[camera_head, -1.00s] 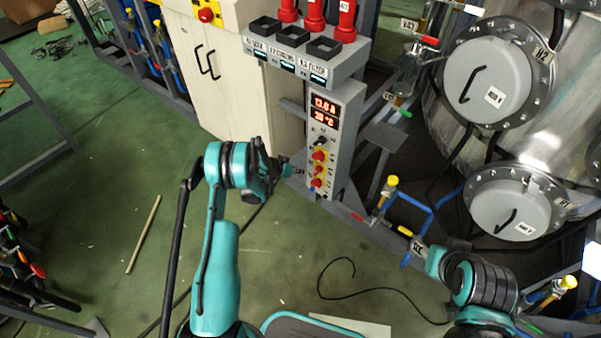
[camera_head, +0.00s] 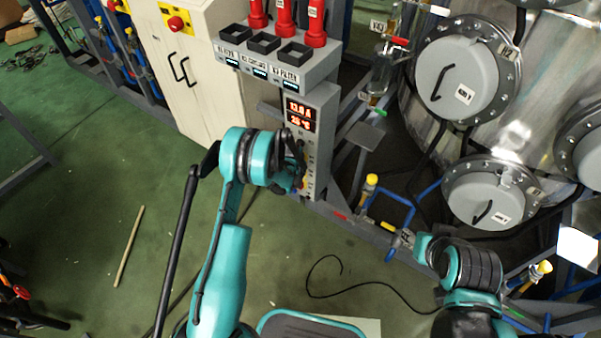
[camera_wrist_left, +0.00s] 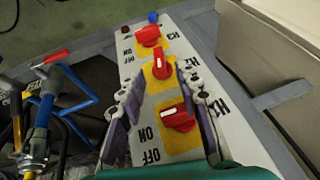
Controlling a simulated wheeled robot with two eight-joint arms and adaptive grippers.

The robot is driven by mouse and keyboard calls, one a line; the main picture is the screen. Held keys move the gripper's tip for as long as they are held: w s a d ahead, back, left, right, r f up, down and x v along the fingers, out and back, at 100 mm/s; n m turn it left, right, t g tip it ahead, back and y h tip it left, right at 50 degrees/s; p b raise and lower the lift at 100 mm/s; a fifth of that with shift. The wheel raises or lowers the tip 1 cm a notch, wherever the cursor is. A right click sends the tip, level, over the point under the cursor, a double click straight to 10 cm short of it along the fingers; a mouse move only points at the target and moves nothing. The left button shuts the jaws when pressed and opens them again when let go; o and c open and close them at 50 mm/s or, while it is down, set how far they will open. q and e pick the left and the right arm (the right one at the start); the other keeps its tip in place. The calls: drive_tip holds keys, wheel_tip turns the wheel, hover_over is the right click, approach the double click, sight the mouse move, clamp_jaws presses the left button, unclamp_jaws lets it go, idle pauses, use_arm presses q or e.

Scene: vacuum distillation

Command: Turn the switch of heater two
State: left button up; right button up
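The grey heater control box (camera_head: 318,102) stands in the middle of the head view with lit red displays. My left arm hides most of its switches there. In the left wrist view its panel has three red knobs on yellow plates. The heater two knob (camera_wrist_left: 161,67), beside the H2 label, is the middle one. My left gripper (camera_wrist_left: 158,73) is open, its fingertips on either side of this knob; I cannot tell whether they touch it. The H1 knob (camera_wrist_left: 175,117) lies between the fingers nearer the palm. The H3 knob (camera_wrist_left: 148,35) is beyond the tips. My right gripper (camera_head: 404,240) is small near the blue pipes.
A cream cabinet (camera_head: 187,90) stands left of the box. Red-topped units (camera_head: 284,20) are on the grey shelf above it. Blue pipes with a yellow-capped valve (camera_head: 370,183) and metal vessels (camera_head: 458,75) are on the right. Green floor at left is largely free.

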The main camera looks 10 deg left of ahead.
use_arm(q)
drive_tip(key=b+x, duration=0.2)
drive_tip(key=x, duration=0.4)
drive_tip(key=shift+f, duration=0.1)
clamp_jaws()
